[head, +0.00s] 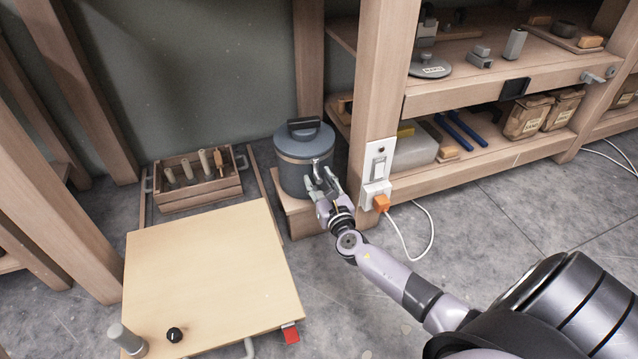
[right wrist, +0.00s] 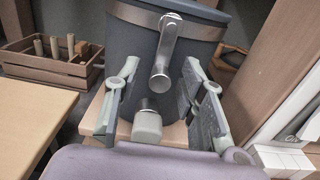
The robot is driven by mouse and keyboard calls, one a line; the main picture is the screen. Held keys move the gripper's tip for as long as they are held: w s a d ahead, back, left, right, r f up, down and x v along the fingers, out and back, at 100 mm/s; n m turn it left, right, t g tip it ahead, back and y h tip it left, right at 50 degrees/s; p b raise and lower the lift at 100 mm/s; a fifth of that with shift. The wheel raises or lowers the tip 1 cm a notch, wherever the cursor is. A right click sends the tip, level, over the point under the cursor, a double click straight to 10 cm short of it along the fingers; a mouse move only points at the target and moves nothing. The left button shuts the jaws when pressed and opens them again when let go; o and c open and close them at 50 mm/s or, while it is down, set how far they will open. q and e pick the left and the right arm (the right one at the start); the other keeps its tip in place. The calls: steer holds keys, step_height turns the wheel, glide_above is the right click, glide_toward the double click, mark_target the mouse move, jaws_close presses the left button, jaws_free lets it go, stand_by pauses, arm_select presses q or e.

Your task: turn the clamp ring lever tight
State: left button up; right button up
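A dark blue-grey drum (head: 300,172) with a lidded top and a handle stands on a low wooden block (head: 302,215). A brown clamp ring (right wrist: 138,14) runs around the drum below its lid. The metal clamp ring lever (right wrist: 166,48) hangs down and outward from the ring in the right wrist view. My right gripper (head: 325,178) is at the drum's front right side. In the right wrist view its fingers (right wrist: 162,88) are spread, one on each side of the lever's lower end, with gaps showing. My left gripper is not in view.
A wooden crate of pegs (head: 198,182) stands left of the drum. A pale wooden table (head: 212,275) is in front of it. A wooden post with a switch and orange plug (head: 381,203) stands close right of the gripper. Shelves (head: 480,165) extend right.

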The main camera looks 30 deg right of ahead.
steer(key=shift+w, duration=0.1)
steer(key=shift+c, duration=0.4)
jaws_close()
